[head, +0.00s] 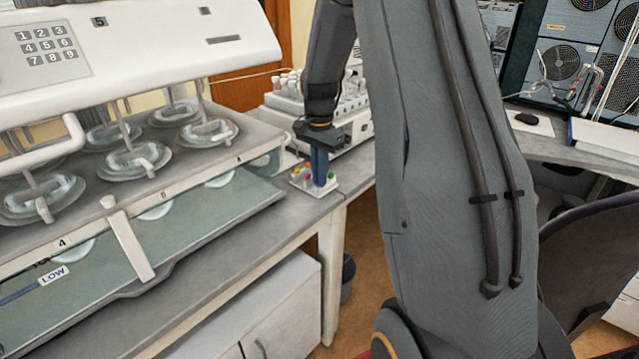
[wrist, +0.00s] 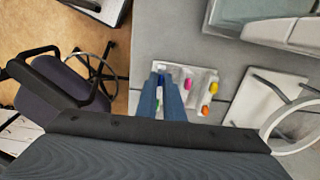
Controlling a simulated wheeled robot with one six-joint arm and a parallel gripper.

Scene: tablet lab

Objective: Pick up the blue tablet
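A small white tray (wrist: 197,72) holds several coloured tablets on the bench, and it also shows in the head view (head: 301,186). The blue tablet (wrist: 161,79) is a small dark blue spot in the wrist view, between my fingertips at the tray's left side. In the head view it is hidden behind my fingers. My gripper (wrist: 161,75) points down over the tray with its blue-grey fingers a little apart. In the head view my gripper (head: 320,182) reaches down to the tray. Contact with the tablet cannot be told.
A green tablet (wrist: 158,103) shows between my fingers. A white dissolution machine (head: 130,45) stands on the bench left. An office chair (wrist: 60,85) stands beyond the bench edge.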

